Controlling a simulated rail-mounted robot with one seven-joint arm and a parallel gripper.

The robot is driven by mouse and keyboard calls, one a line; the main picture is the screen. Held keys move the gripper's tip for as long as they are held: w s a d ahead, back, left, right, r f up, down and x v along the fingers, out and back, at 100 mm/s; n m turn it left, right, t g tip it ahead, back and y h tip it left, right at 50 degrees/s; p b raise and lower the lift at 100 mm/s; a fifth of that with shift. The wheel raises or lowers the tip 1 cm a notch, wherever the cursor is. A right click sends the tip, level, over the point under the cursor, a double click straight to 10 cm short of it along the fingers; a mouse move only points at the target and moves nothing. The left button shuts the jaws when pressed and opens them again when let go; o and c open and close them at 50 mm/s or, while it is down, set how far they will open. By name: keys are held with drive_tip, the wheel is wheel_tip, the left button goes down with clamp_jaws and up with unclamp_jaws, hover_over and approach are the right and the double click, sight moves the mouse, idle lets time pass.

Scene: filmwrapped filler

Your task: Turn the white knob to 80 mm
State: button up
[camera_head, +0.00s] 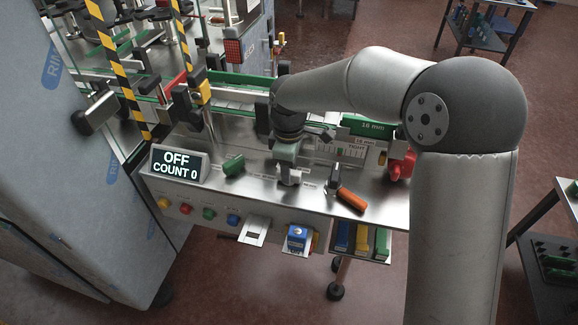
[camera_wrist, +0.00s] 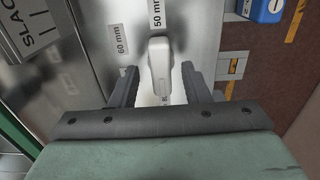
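The white knob (camera_wrist: 160,68) sits on the steel panel in the wrist view. Its far end points toward the "50 mm" label (camera_wrist: 157,14); a "60 mm" label (camera_wrist: 122,54) is to its left. Another label by the knob is mostly hidden, and no 80 mm label can be read. My gripper (camera_wrist: 158,80) has one dark finger on each side of the knob, with visible gaps, so it is open. Whether the fingertips are level with the knob or above it is unclear. In the head view my gripper (camera_head: 290,178) is over the panel and largely covers the knob.
A display (camera_head: 178,164) reads "OFF COUNT 0". A green piece (camera_head: 234,165) and an orange-handled tool (camera_head: 350,198) lie either side of my gripper. Coloured buttons (camera_head: 208,213) line the front edge.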

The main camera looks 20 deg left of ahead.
wheel_tip(320, 180, up, 17)
drive_tip(key=shift+r+b, duration=0.2)
drive_tip(key=shift+b, duration=0.25)
idle(0.4)
drive_tip(key=s+d+f+m, duration=0.2)
drive_tip(key=s+d+m, duration=0.2)
drive_tip(key=d, duration=0.4)
drive_tip(key=s+d+f+m, duration=0.3)
drive_tip(key=d+m, duration=0.1)
drive_tip(key=d, duration=0.5)
drive_tip(key=s+d+f+m, duration=0.4)
drive_tip(key=s+d+m, duration=0.1)
drive_tip(key=s+d, duration=0.1)
drive_tip(key=s+d+f+m, duration=0.5)
drive_tip(key=s, duration=0.3)
drive_tip(key=shift+s+d+t, duration=0.3)
drive_tip(key=shift+s+d, duration=0.1)
drive_tip(key=shift+f, duration=0.1)
